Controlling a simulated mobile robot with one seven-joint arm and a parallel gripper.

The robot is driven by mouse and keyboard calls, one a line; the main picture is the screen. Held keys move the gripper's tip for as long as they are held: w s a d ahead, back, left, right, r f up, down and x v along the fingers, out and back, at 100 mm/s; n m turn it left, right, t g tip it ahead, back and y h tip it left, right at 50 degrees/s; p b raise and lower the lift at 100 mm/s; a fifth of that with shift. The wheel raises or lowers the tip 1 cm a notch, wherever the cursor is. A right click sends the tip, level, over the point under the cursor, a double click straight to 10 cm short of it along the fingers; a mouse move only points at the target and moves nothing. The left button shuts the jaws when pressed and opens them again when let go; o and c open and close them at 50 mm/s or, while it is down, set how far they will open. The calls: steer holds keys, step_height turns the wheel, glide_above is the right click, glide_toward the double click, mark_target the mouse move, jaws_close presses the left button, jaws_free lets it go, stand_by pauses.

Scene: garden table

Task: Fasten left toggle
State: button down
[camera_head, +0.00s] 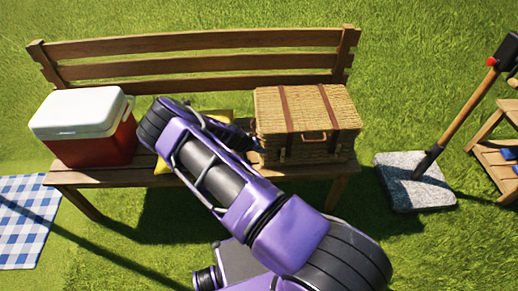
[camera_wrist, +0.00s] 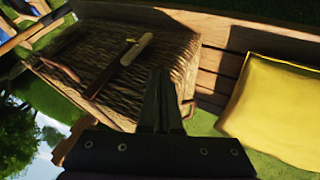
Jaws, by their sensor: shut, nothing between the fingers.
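The wicker basket (camera_head: 306,104) stands closed on the right part of the wooden bench, with two brown leather straps over its lid and a handle on its front. Its left strap (camera_head: 286,108) runs down toward the front, where the left toggle is too small to make out. My gripper (camera_head: 256,143) is at the basket's left front corner. In the wrist view my gripper (camera_wrist: 161,78) is shut and empty, its dark fingers overlapping the wicker basket (camera_wrist: 160,55). A strap (camera_wrist: 120,64) shows left of the fingertips. I cannot tell whether the fingers touch the basket.
A yellow cushion (camera_wrist: 280,105) lies on the bench beside the basket, mostly behind my arm in the head view. A red cooler with a white lid (camera_head: 90,125) stands at the bench's left end.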

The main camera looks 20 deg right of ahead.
mark_target(281, 154)
steer(key=shift+d+f+p, duration=0.1)
steer(key=shift+d+f, duration=0.55)
steer(key=shift+d, duration=0.45)
steer(key=shift+d+f+p, duration=0.15)
steer(key=shift+d+f, duration=0.45)
steer(key=shift+d, duration=0.5)
steer(key=shift+d+f+p, duration=0.1)
steer(key=shift+d+f, duration=0.55)
steer(key=shift+d, duration=0.45)
